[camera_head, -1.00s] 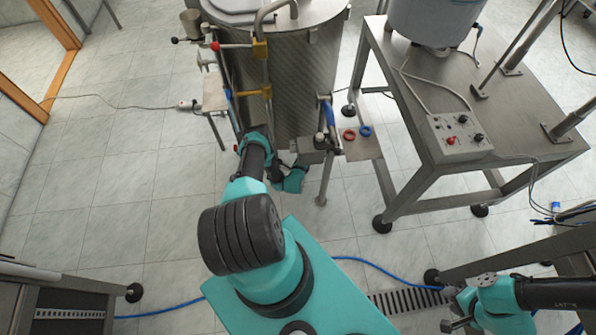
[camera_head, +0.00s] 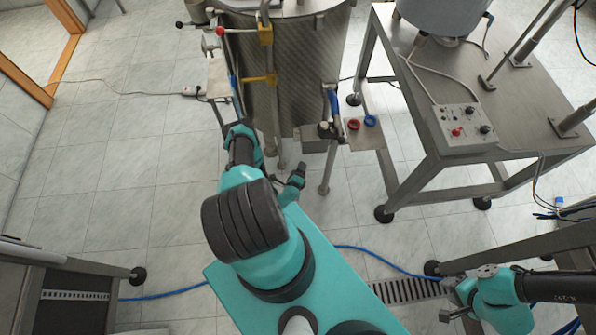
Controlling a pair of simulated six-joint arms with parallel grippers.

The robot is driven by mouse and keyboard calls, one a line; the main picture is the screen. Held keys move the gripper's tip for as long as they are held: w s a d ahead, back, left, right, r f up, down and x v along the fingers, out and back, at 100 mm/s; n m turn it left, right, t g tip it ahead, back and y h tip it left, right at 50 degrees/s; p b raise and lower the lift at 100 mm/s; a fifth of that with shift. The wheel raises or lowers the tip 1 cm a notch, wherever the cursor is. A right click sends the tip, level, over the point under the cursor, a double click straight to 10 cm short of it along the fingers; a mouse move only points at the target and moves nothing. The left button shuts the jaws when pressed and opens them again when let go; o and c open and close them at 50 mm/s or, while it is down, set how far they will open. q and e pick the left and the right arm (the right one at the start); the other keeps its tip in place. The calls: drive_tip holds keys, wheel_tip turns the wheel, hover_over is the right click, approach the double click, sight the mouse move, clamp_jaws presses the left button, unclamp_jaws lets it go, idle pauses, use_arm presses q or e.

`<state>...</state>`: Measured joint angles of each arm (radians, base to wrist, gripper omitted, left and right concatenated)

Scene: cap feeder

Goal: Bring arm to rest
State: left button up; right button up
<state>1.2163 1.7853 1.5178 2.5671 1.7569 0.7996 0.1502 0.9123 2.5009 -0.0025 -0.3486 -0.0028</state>
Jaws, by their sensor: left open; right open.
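My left arm rises from the teal base in the middle, bends at a teal and black elbow and folds back down. My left gripper (camera_head: 297,172) is small and dark, partly hidden by my own arm, in front of the metal tank. It is open, and I see nothing held in it. My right gripper (camera_head: 449,300) is at the lower right, at the end of a black and teal arm reaching in from the right edge. Its fingers are apart and empty, above the floor by the drain grate.
A large metal tank (camera_head: 290,75) stands behind my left arm. A small shelf (camera_head: 367,137) beside it holds a red ring (camera_head: 354,124) and a blue ring (camera_head: 370,121). A steel table (camera_head: 428,85) with a control box (camera_head: 463,128) stands right. Open tiled floor lies left.

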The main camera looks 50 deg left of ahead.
use_arm(q)
drive_tip(key=shift+s+d, duration=0.15)
drive_tip(key=shift+s, duration=0.05)
idle(0.4)
